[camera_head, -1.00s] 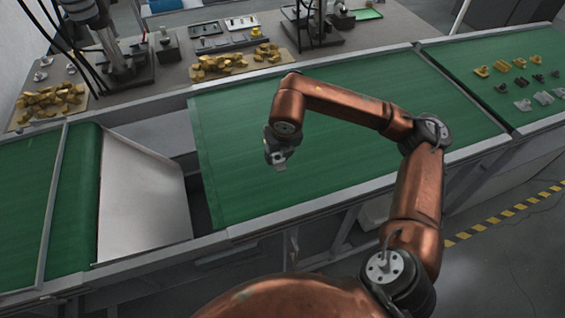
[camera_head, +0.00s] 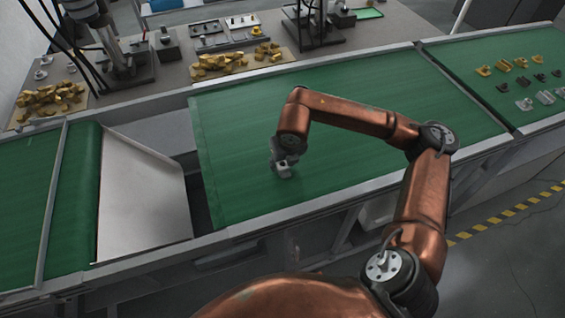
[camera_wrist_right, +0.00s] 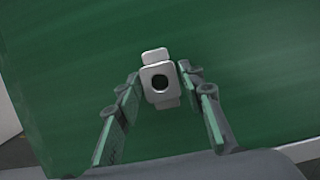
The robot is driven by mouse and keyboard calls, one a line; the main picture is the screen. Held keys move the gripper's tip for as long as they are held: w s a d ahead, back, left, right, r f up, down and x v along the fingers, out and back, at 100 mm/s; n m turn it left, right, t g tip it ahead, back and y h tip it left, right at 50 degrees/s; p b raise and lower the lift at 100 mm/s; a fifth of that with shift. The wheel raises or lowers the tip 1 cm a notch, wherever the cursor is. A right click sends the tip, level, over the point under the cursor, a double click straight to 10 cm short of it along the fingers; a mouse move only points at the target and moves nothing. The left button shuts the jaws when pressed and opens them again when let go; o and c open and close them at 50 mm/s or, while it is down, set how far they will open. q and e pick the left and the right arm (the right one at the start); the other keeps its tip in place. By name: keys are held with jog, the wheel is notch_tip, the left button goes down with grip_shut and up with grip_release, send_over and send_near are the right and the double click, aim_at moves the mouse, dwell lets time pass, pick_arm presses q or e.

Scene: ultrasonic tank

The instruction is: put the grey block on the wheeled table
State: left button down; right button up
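The grey block (camera_wrist_right: 160,82) is a small pale piece with a round dark hole, seen in the right wrist view between my two fingertips. My right gripper (camera_wrist_right: 160,76) has its fingers against the block's sides. In the head view my right gripper (camera_head: 284,171) points down over the middle green belt (camera_head: 235,195), near its left part. The block is small there and partly hidden by the gripper. I cannot tell how high it is above the belt. I see no wheeled table in these views. My left gripper is not in view.
A grey sloped chute (camera_head: 145,205) stands left of the belt. Behind is a grey workbench (camera_head: 160,95) with piles of yellow pieces (camera_head: 222,64) and machines. Yellow, dark and grey parts (camera_head: 520,64) lie on the right-hand belt. Striped floor tape (camera_head: 500,215) is at right.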

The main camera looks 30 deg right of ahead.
aim_at(287, 176)
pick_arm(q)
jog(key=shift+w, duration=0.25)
pick_arm(e)
jog(key=shift+o, duration=1.1)
jog(key=shift+r, duration=0.35)
pick_arm(q)
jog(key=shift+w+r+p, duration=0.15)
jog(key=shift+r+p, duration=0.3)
jog(key=shift+p, duration=0.05)
pick_arm(e)
jog(key=v, duration=1.1)
jog(key=shift+s+r, duration=0.25)
jog(key=shift+r, duration=0.05)
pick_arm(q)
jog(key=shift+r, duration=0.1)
